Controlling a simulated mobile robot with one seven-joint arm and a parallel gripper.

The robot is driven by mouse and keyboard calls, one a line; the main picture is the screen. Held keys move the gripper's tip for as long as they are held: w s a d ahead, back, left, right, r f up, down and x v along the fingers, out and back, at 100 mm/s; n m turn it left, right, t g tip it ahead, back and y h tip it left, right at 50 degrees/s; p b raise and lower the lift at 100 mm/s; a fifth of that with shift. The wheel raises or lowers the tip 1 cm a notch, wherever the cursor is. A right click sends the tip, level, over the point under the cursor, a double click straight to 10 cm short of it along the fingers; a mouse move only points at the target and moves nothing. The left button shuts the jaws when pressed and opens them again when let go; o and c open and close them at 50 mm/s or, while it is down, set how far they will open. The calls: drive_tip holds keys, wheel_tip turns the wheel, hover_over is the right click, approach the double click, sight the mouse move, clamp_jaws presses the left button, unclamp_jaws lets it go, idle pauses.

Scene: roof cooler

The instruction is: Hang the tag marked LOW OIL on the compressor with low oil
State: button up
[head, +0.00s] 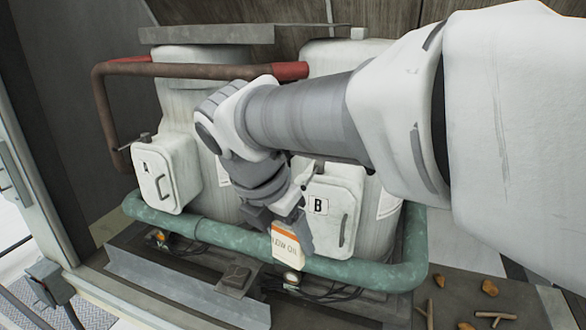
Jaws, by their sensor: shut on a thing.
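My gripper (290,222) is shut on a white tag (285,252) with an orange band and lettering that reads LOW OIL. The tag hangs upright in front of the right compressor's lower part, overlapping the green pipe in the picture. The left compressor (178,100) is a pale tank with a box marked A (166,174). The right compressor (325,58) has a box marked B (330,212), partly covered by my arm. Small fittings show low at each compressor, the left one amber (158,237); the oil levels are too small to read.
A green pipe (220,233) runs across the front of both compressors. A brown pipe (180,71) with red ends crosses above. A metal rail (185,290) lies in front. A grey switch box (47,283) is at lower left.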

drive_tip(key=shift+a+r+n, duration=0.1)
drive_tip(key=shift+r+n, duration=0.2)
drive_tip(key=shift+r, duration=0.35)
drive_tip(key=w+d+f, duration=0.1)
drive_tip(key=w+d, duration=0.2)
drive_tip(key=w, duration=0.6)
drive_tip(key=shift+w+d+f, duration=0.15)
drive_tip(key=shift+d+f, duration=0.05)
drive_tip(key=shift+f, duration=0.15)
idle(0.4)
drive_tip(key=shift+f, duration=0.1)
idle(0.8)
drive_tip(key=o, duration=1.4)
drive_tip(key=v, duration=1.7)
drive_tip(key=shift+d, duration=0.1)
